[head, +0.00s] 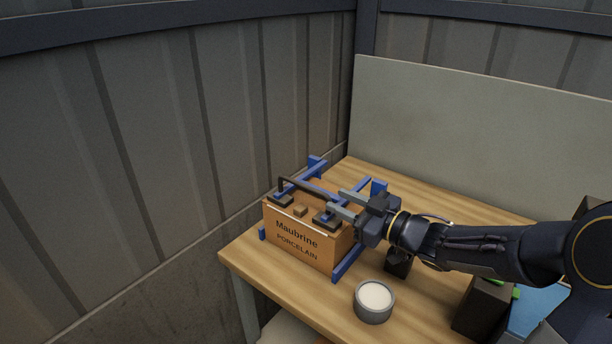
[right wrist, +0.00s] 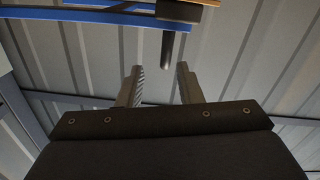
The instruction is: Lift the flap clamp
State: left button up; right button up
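The flap clamp (head: 308,191) is a dark bar with black pads at its ends. It lies across the top of a brown box (head: 298,240) marked "Maubrine PORCELAIN". My right gripper (head: 334,201) reaches in from the right, at the clamp's right end, with its two grey fingers apart. In the right wrist view the fingers (right wrist: 159,68) are also apart with nothing between them. A dark rod of the clamp (right wrist: 167,48) shows just beyond the fingertips, roughly in line with the gap. My left gripper is not in view.
A blue frame (head: 349,262) surrounds the box on the wooden table (head: 420,300). A round grey cup with white contents (head: 374,301) stands in front to the right. A dark block (head: 482,308) is at the lower right. A grey panel (head: 470,130) rises behind the table.

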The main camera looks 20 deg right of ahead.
aim_at(312, 190)
jog(key=shift+w+a+y, duration=0.3)
jog(key=shift+w+a, duration=0.05)
jog(key=shift+a, duration=0.2)
jog(key=p+x, duration=0.1)
jog(key=x, duration=0.6)
jog(key=shift+s, duration=0.1)
jog(key=shift+c, duration=0.4)
grip_shut()
